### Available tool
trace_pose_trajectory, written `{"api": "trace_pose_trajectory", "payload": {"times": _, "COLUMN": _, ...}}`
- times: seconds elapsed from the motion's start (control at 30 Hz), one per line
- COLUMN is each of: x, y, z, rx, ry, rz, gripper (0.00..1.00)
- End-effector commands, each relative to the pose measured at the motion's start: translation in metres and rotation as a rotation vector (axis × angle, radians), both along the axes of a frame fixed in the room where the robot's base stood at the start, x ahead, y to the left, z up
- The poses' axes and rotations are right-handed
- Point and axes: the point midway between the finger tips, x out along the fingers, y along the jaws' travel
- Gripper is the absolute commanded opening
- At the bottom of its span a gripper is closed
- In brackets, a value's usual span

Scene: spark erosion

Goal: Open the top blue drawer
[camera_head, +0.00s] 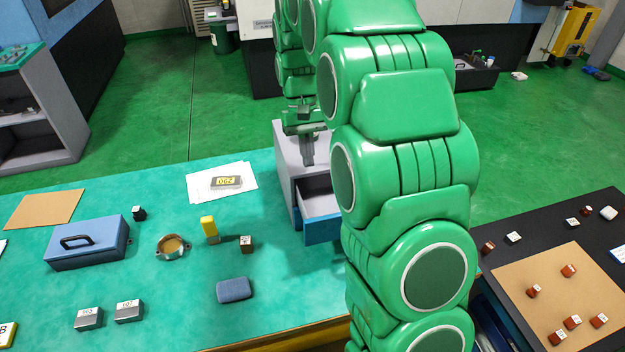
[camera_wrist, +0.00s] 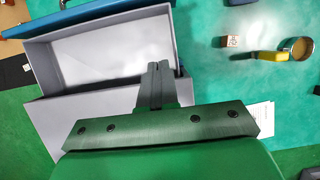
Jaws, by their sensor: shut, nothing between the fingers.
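A grey cabinet (camera_head: 289,172) stands on the green table, partly hidden behind my arm. A drawer with a blue front (camera_head: 322,231) is pulled out of it, and its grey inside looks empty. In the wrist view the open drawer (camera_wrist: 113,52) fills the upper left, with its blue front (camera_wrist: 100,22) at the far end. A dark piece, perhaps the handle, shows at the top edge. My gripper (camera_head: 308,163) is shut and empty above the cabinet. In the wrist view my gripper (camera_wrist: 158,68) overlaps the drawer's right part. Whether it touches anything is unclear.
White paper (camera_head: 205,188) lies left of the cabinet. A dark table (camera_head: 540,222) is at right.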

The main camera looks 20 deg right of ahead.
Motion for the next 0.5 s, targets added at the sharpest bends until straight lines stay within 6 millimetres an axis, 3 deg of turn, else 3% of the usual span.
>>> {"api": "trace_pose_trajectory", "payload": {"times": 0.5, "x": -0.026, "y": 0.000, "z": -0.062, "rx": 0.000, "ry": 0.003, "rz": 0.000, "gripper": 0.00}}
